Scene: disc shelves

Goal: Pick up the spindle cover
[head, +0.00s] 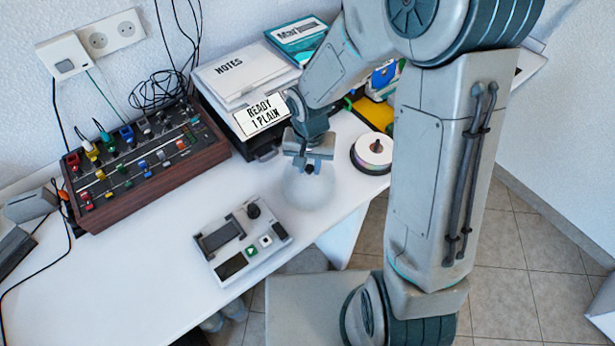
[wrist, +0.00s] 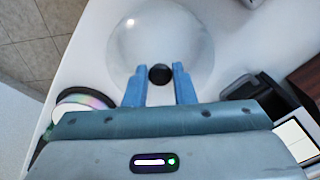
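The spindle cover is a clear, rounded dome (head: 308,190) with a black knob on top, standing on the white table near its right edge. In the wrist view the dome (wrist: 160,35) fills the upper middle, with its knob (wrist: 160,74) in front of it. My gripper (head: 306,166) is right above the cover, its fingers pointing down at the knob. In the wrist view my gripper (wrist: 159,77) has its two blue fingers on either side of the knob. A gap shows between each finger and the knob, so it is open.
A disc spindle (head: 371,153) stands right of the cover. A grey device with buttons (head: 242,241) lies in front of it. Behind are a black printer-like box (head: 228,130) with papers and a "READY 1 PLAIN" card (head: 262,115). A mixer (head: 133,165) stands at left.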

